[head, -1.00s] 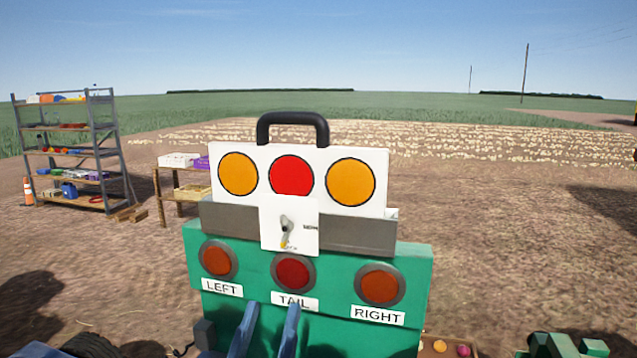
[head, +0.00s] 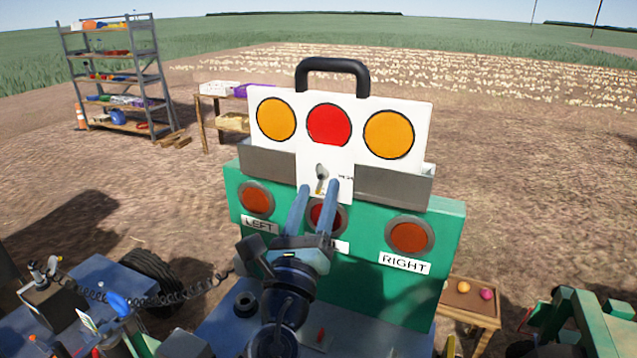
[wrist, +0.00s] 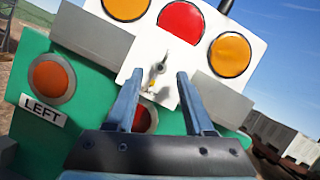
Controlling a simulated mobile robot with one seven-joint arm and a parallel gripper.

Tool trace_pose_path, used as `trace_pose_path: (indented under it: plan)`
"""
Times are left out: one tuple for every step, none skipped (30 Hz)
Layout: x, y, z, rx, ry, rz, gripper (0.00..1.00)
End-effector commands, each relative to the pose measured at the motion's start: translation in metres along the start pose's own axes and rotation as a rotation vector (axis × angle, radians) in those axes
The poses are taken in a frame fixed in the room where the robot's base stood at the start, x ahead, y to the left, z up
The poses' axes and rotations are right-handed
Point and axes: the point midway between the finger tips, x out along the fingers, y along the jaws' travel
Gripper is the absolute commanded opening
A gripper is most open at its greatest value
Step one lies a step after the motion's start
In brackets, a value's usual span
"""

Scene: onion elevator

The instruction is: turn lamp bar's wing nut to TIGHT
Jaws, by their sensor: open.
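The lamp bar (head: 357,105) is a white board with two orange lamps, one red lamp and a black handle on top. Its wing nut (head: 322,173) is a small grey piece with a yellowish lower end, on a white plate at the bar's lower middle. It stands roughly upright, slightly tilted; the small marks beside it are unreadable. My gripper (head: 319,186) is open and empty, its blue fingers just below the nut in the head view. In the wrist view, the nut (wrist: 158,72) appears between the fingertips (wrist: 160,75); I cannot tell the remaining gap.
A grey bracket (head: 395,185) holds the bar against a green panel (head: 440,225) with LEFT and RIGHT lamps. My fingers partly cover the middle lamp and its label. A small wooden table (head: 465,310) stands at right, shelves (head: 112,75) at back left.

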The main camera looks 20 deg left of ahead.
Motion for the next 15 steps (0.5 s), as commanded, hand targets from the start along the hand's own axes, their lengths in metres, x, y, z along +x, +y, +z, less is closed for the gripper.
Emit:
trace_pose_path:
  plan:
    - [0.006,0.001,0.001,-0.002,-0.001,0.001,0.53]
    - [0.009,0.001,0.001,-0.001,-0.002,0.001,0.53]
    - [0.012,0.001,0.001,0.000,-0.001,0.001,0.53]
    - [0.013,0.001,0.001,0.000,-0.001,0.001,0.53]
    - [0.015,0.001,0.001,0.000,-0.001,0.001,0.53]
    - [0.016,0.001,0.001,0.000,-0.001,0.001,0.53]
    - [0.017,0.001,0.001,0.000,-0.001,0.001,0.53]
    - [0.018,0.000,0.001,0.000,-0.001,0.001,0.53]
    - [0.018,0.001,0.000,0.000,-0.001,0.001,0.53]
    - [0.018,0.001,0.000,0.000,-0.001,0.001,0.53]
    - [0.018,0.001,0.000,0.000,-0.001,0.001,0.53]
    - [0.018,0.001,0.000,0.000,-0.001,0.001,0.53]
    - [0.018,0.001,0.000,0.001,-0.001,0.001,0.53]
    - [0.018,0.001,0.000,0.001,0.000,0.001,0.53]
    - [0.018,0.000,0.000,0.001,0.000,0.001,0.53]
